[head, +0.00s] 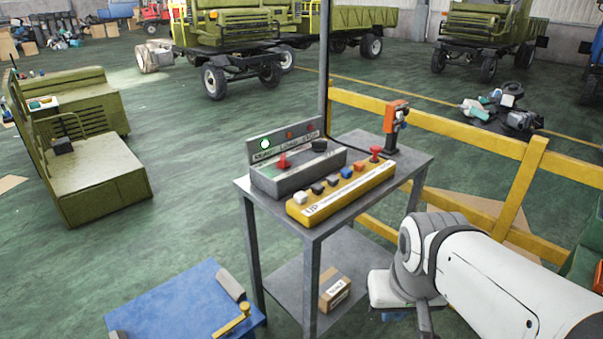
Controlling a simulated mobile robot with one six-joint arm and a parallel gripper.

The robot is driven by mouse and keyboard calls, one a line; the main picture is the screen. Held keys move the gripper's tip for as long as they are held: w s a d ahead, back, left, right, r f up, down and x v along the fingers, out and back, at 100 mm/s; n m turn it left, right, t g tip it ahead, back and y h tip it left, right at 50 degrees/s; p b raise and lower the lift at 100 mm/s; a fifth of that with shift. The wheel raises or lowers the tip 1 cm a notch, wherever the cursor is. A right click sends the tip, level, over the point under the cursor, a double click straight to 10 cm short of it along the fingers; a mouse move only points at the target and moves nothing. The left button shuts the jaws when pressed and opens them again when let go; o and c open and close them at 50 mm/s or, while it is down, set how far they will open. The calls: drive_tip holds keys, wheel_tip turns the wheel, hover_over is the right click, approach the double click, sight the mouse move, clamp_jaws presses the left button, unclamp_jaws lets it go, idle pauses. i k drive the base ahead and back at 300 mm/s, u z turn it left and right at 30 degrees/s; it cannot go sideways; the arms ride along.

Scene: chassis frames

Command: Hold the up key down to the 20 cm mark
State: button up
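A yellow control box (343,197) lies on a grey metal stand (405,160). The letters "UP" show on its front at the left end, below a white key (300,197). To the right are dark, orange and blue keys and a red mushroom button (375,153). The white key looks raised, with nothing touching it. My white arm comes in from the lower right, and my gripper (412,318) hangs low, right of the stand and apart from the box. Its fingers are mostly hidden or cut off, so its opening is unclear. I cannot make out a 20 cm mark.
A grey console (297,176) with a red lever stands behind the yellow box. An orange device (394,118) stands at the stand's back corner. A cardboard box (334,290) sits on the lower shelf. A blue platform (180,305) is at lower left. Yellow railing (470,130) runs behind.

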sight(300, 197)
drive_tip(key=u, duration=0.4)
drive_tip(key=k, duration=1.25)
drive_tip(key=z, duration=0.15)
drive_tip(key=i, duration=1)
drive_tip(key=z, duration=0.25)
drive_tip(key=i, duration=1.4)
drive_tip(key=u, duration=0.85)
